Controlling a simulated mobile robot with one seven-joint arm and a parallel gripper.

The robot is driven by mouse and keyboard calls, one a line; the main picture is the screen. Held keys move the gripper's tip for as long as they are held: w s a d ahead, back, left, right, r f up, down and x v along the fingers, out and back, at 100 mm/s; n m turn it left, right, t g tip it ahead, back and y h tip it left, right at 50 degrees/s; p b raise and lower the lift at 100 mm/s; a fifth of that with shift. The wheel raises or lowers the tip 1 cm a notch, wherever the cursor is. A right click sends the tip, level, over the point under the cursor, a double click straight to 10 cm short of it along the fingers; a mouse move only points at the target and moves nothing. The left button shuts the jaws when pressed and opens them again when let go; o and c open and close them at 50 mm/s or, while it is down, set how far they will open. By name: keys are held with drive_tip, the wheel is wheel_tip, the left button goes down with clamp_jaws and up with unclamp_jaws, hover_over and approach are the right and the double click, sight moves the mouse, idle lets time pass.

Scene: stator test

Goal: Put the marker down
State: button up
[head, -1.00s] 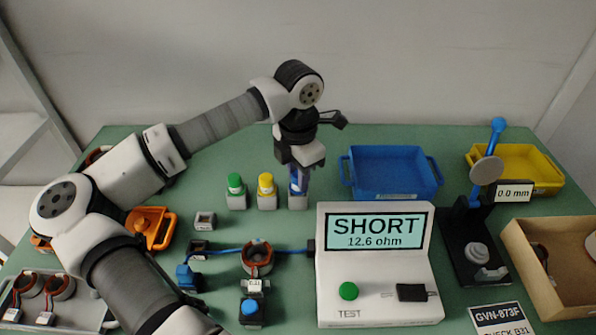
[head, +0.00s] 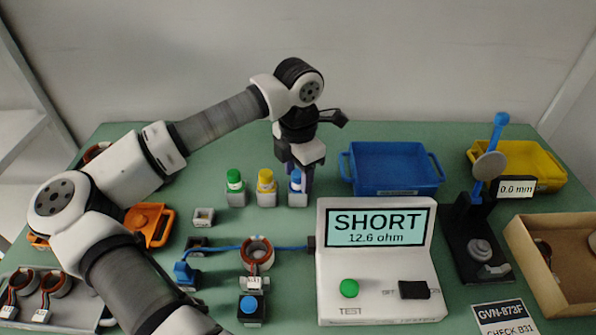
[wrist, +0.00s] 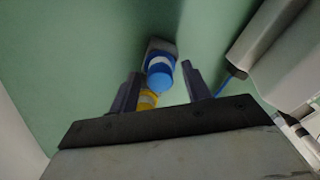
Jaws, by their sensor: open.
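The blue marker (head: 295,181) stands upright in a small grey holder (head: 297,200), at the right end of a row with a green marker (head: 234,180) and a yellow marker (head: 265,180). My gripper (head: 298,182) points down over the blue marker, and one finger partly hides it in the head view. In the wrist view my gripper (wrist: 160,86) is open, with a finger on either side of the blue marker (wrist: 160,76) and space between. The yellow marker (wrist: 147,99) shows behind my gripper's edge there.
The blue bin (head: 393,187) is to the right of the markers. The test unit (head: 375,290), reading SHORT 12.6 ohm, stands in front and also shows at the right in the wrist view. Green table is bare behind the row.

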drive_tip(key=shift+r+p, duration=0.6)
drive_tip(key=shift+p, duration=0.05)
wheel_tip(320, 180, up, 12)
drive_tip(key=b, duration=0.1)
drive_tip(key=shift+f+b, duration=0.15)
drive_tip(key=shift+b, duration=0.2)
